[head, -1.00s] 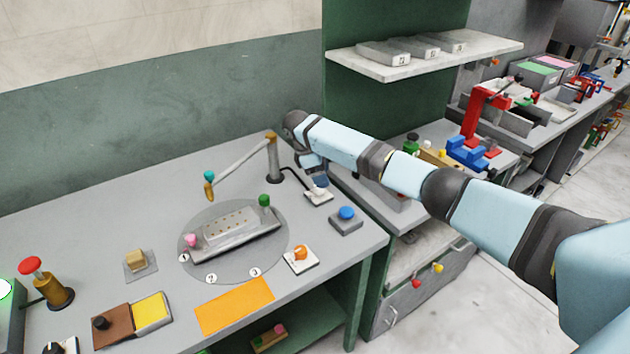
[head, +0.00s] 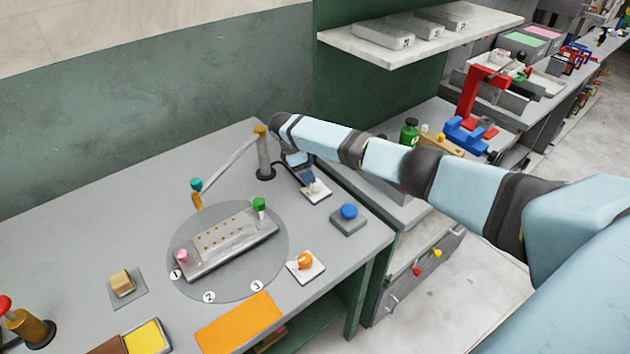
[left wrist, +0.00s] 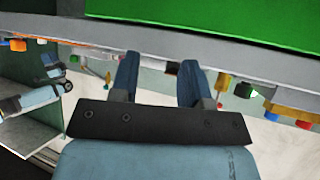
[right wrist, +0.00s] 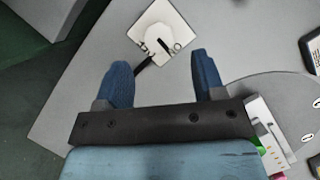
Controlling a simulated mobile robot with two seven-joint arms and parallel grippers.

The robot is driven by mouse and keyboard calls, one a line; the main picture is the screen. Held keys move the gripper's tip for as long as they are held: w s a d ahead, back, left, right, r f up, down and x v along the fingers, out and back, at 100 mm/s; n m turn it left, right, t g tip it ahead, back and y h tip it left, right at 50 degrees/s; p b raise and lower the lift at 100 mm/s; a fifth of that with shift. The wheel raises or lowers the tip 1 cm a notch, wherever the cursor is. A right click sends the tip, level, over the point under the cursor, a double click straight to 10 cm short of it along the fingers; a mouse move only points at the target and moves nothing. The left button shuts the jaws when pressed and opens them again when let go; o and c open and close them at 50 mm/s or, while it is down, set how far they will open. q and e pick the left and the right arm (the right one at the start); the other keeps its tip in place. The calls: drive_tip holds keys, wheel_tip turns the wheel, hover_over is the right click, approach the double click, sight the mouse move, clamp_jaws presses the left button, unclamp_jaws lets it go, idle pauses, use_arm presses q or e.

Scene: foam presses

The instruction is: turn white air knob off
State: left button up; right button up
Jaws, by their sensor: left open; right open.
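The white air knob (right wrist: 158,42) sits on a square white plate (right wrist: 172,20) with small dark marks, seen beyond my fingertips in the right wrist view. In the head view its plate (head: 318,194) lies at the back right of the grey table, and my gripper partly covers the knob. My right gripper (right wrist: 163,70) is open and empty, its two blue fingers pointing at the knob. In the head view the right gripper (head: 309,178) hangs just above the plate; I cannot tell if it touches. My left gripper (left wrist: 160,66) is open and empty, away from the knob.
A blue button (head: 348,212) and an orange knob (head: 305,261) stand on the table near the white plate. A post with a jointed arm (head: 265,155) stands to its left, and a round turntable (head: 270,270) carries a grey mould. A shelf (head: 380,55) overhangs behind.

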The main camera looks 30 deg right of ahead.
sight(316, 185)
drive_tip(key=x, duration=0.6)
drive_tip(key=shift+d+f, duration=0.1)
drive_tip(key=shift+f, duration=0.1)
drive_tip(key=shift+c, duration=0.2)
drive_tip(key=c, duration=0.9)
